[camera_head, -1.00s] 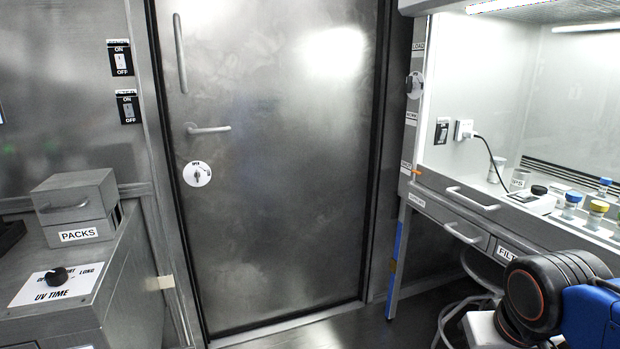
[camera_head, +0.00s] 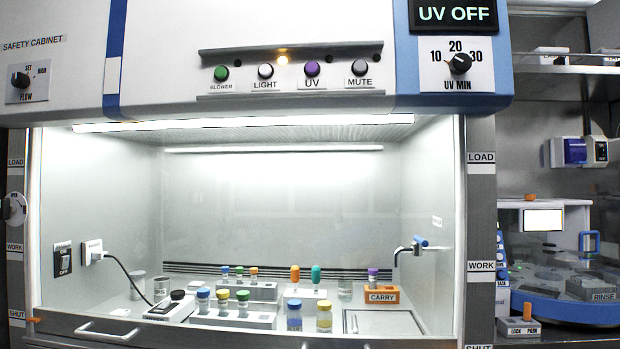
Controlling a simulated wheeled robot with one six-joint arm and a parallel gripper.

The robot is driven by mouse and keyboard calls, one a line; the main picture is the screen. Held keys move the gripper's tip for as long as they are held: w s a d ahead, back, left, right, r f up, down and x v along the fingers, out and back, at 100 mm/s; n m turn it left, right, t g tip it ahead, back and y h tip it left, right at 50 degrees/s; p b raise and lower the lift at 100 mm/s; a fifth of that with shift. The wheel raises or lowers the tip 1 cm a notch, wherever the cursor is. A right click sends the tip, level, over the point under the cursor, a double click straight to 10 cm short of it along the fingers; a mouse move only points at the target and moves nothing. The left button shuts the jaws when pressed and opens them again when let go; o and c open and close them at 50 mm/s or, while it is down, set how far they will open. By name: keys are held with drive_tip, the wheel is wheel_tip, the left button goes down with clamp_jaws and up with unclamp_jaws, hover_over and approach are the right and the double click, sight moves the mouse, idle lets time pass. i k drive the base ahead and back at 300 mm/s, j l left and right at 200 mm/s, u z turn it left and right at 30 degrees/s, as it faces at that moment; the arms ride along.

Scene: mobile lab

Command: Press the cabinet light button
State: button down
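The safety cabinet (camera_head: 180,50) fills the middle of the head view. A small amber lamp (camera_head: 282,53) glows above the row. The tubes (camera_head: 270,149) inside the cabinet look bright. My gripper is not in the current view.
A UV MIN dial (camera_head: 459,63) and a UV OFF display (camera_head: 454,14) are right of the buttons. A FLOW knob (camera_head: 20,80) is at the left. Capped vials, racks and an orange CARRY holder (camera_head: 383,295) stand on the cabinet's worktop. The space before the buttons looks clear.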

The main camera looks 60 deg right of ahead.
sight(265, 70)
drive_tip(key=z, duration=1.3)
